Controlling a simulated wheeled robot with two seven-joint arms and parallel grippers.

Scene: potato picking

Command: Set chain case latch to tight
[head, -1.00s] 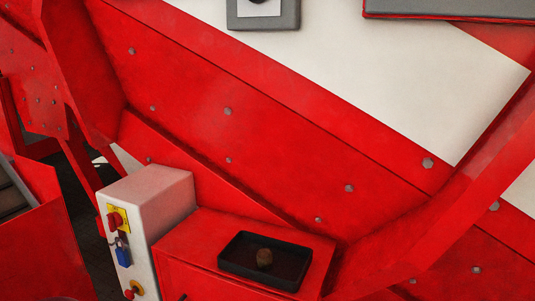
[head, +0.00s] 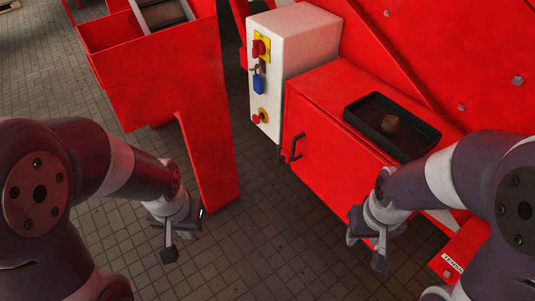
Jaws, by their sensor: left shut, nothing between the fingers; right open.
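A red case (head: 335,125) stands in the middle right of the head view. My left gripper (head: 169,256) is shut and empty, over the floor to the left of the case. My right gripper (head: 380,262) is open, in front of and below the right part of the case. Both grippers point down and are apart from the handle.
A light control box (head: 285,45) with a red switch (head: 259,47), a blue padlock (head: 258,84) and a red button (head: 258,118) stands beside the case. A red frame leg (head: 205,150) stands left. Tiled floor lies open between.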

